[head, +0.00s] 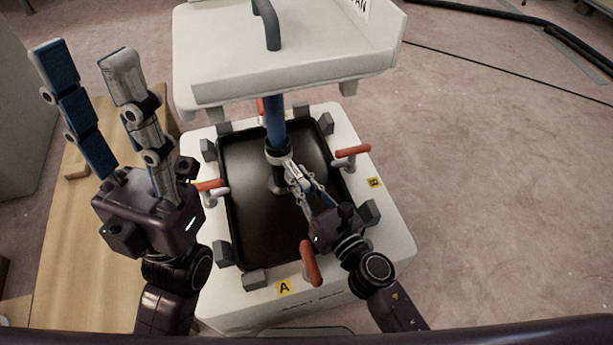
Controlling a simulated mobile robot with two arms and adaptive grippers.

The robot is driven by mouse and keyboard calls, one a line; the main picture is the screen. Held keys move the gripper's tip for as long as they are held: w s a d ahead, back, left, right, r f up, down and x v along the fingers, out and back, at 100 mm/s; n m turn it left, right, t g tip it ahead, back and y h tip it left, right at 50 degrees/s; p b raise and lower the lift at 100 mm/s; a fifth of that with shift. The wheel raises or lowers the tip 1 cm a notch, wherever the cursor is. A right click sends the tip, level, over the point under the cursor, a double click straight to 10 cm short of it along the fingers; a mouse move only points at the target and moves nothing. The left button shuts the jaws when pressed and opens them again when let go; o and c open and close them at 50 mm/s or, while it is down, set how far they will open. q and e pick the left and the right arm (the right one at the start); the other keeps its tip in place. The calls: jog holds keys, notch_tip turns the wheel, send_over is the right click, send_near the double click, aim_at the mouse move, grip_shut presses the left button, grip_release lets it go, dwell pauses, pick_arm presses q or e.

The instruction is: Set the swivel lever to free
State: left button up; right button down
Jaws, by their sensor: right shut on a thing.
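My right gripper (284,165) reaches in over the black tray. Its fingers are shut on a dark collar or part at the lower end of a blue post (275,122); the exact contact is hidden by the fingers. Red-handled levers stand around the tray: one at the front (311,263), one at the right (352,152), one at the left (208,184) and one partly hidden at the back. I cannot tell which part is the swivel lever, or read its setting. My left gripper (88,75) is open and empty, fingers raised, left of the white base.
The white base (392,235) carries a black tray (245,222) with grey blocks around its rim and yellow labels. A white upper unit (220,70) with a grey curved handle (266,25) overhangs the back. A wooden board (60,265) lies left.

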jog(key=c, duration=1.8)
grip_release()
jog(key=shift+a, duration=0.1)
jog(key=shift+c, duration=0.2)
jog(key=shift+s, duration=0.1)
jog(key=v, duration=1.2)
